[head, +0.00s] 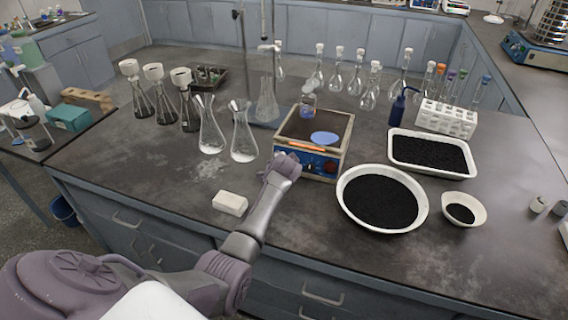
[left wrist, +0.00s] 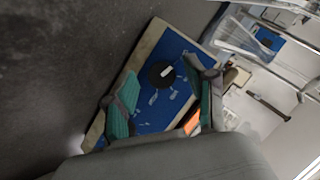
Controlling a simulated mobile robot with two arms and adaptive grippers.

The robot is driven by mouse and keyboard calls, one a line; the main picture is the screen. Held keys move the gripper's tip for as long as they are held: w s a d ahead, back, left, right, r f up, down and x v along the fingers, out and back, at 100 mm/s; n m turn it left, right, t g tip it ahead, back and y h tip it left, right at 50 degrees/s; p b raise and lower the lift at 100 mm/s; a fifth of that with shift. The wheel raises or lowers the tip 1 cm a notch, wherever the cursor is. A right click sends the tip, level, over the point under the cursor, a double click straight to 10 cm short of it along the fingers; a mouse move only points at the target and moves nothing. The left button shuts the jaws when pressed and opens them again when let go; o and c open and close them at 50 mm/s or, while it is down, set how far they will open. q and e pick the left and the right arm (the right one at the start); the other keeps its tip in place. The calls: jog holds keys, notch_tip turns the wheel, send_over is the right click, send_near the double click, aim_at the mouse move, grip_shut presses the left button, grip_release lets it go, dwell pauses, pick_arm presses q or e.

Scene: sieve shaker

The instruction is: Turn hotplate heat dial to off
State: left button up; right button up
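The hotplate (head: 342,139) stands near the front edge of the bench, with a blue front panel facing me. In the left wrist view its blue panel (left wrist: 150,118) carries a round black dial (left wrist: 161,75) with a white mark. My left gripper (head: 284,165) is at the left part of the panel in the head view and hides some of it. In the left wrist view my left gripper (left wrist: 163,105) has its teal-padded fingers apart, with the dial just ahead of the space between them. Contact with the dial cannot be made out. My right gripper is not in view.
A small glass vessel (head: 308,101) and a blue disc (head: 325,138) are on the hotplate's top. Flasks (head: 243,138) stand to its left. A white bowl of black grains (head: 380,203) is close on the right. A white block (head: 230,203) lies at the front left.

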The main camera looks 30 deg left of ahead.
pick_arm(q)
jog(key=shift+d+r, duration=0.1)
jog(key=shift+r, duration=0.05)
jog(key=v, duration=1.1)
jog(key=shift+s, duration=0.4)
jog(key=shift+d+r, duration=0.1)
